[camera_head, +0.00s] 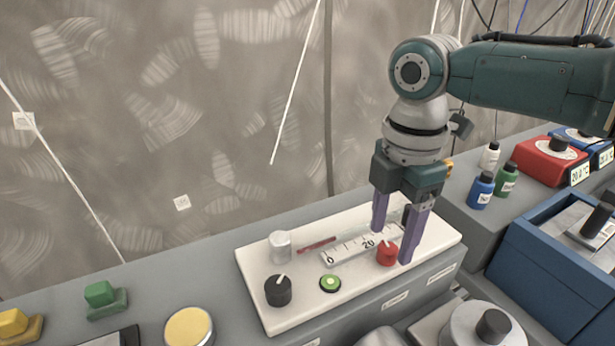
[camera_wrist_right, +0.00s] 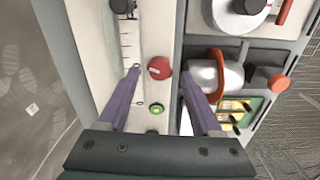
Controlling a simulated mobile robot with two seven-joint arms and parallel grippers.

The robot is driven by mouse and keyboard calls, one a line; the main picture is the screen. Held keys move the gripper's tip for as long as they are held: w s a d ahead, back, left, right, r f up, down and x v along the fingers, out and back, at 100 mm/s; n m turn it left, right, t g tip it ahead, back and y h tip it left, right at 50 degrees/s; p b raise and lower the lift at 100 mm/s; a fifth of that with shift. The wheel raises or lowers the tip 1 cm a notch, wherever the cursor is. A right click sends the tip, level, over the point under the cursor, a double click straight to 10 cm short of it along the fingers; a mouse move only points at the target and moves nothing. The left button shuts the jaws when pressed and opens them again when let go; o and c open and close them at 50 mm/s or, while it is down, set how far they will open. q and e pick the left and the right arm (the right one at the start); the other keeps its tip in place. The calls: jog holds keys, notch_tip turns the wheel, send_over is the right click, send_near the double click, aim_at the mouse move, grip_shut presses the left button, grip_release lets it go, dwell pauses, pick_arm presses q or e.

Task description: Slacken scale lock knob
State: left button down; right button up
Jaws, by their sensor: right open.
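A small red knob (camera_head: 387,253), which looks like the scale lock knob, stands at the right end of a white ruled scale (camera_head: 345,250) marked 0 and 20. Both are on a pale panel. My right gripper (camera_head: 392,247) points down over the knob with its purple fingers open. In the right wrist view the red knob (camera_wrist_right: 159,68) shows between the two spread fingertips (camera_wrist_right: 160,72), with a gap on each side. I cannot tell how far above the panel the tips are. My left gripper is not in view.
The pale panel (camera_head: 450,236) also carries a black knob (camera_head: 278,291), a green button (camera_head: 330,284) and a metal cylinder (camera_head: 280,246). A grey wall rises behind.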

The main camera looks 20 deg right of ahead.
aim_at(388, 248)
notch_tip(388, 248, up, 8)
jog(key=shift+r, duration=0.1)
dwell(0.4)
